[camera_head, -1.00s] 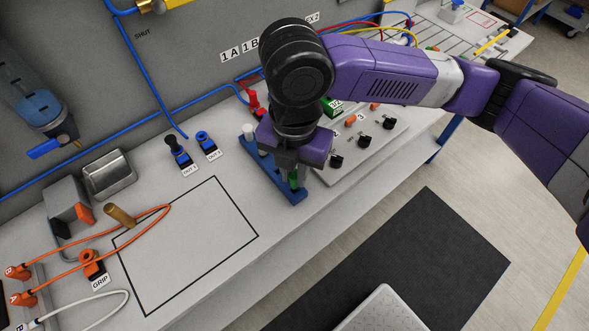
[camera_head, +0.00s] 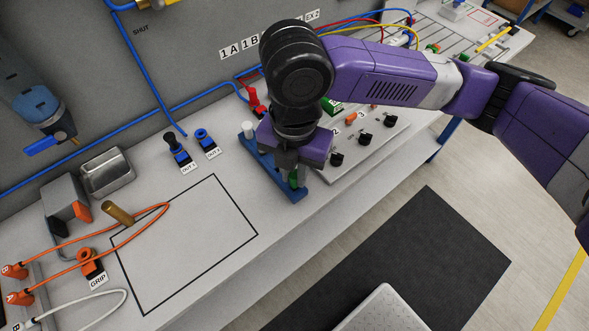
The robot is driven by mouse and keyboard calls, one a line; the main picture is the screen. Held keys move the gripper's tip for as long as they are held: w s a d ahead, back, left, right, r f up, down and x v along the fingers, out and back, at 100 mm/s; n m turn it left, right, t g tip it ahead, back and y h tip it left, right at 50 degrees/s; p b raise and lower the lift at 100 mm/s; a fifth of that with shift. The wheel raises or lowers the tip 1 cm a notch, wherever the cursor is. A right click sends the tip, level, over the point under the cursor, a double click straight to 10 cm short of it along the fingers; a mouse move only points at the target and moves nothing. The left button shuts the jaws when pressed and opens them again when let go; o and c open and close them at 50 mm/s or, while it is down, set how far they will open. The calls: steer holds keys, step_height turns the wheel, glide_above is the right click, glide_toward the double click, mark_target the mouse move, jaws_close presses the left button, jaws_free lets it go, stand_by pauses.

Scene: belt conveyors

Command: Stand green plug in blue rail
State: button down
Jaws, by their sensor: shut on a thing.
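The blue rail (camera_head: 260,160) lies on the white bench, to the right of the black outlined rectangle. A white plug (camera_head: 247,130) stands at its far end. My gripper (camera_head: 292,178) points down over the near end of the rail. It is shut on the green plug (camera_head: 293,179), which is upright and mostly hidden by the jaws. The plug's lower end is at the rail's near end; I cannot tell how deep it sits. The middle of the rail is partly hidden by my wrist.
A panel with black knobs (camera_head: 363,136) stands close to the right of the rail. Two labelled blue fittings (camera_head: 207,138) stand to the left. A brass cylinder (camera_head: 118,213) and orange cables lie further left. The outlined rectangle (camera_head: 185,245) is mostly clear.

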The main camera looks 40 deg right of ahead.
mark_target(294, 174)
steer(key=shift+f+b, duration=0.45)
steer(key=shift+f, duration=0.15)
stand_by(0.8)
steer(key=c, duration=0.9)
jaws_free()
steer(key=shift+r, duration=0.1)
steer(key=shift+r+p, duration=2.95)
steer(key=shift+r, duration=0.55)
steer(key=shift+f, duration=0.1)
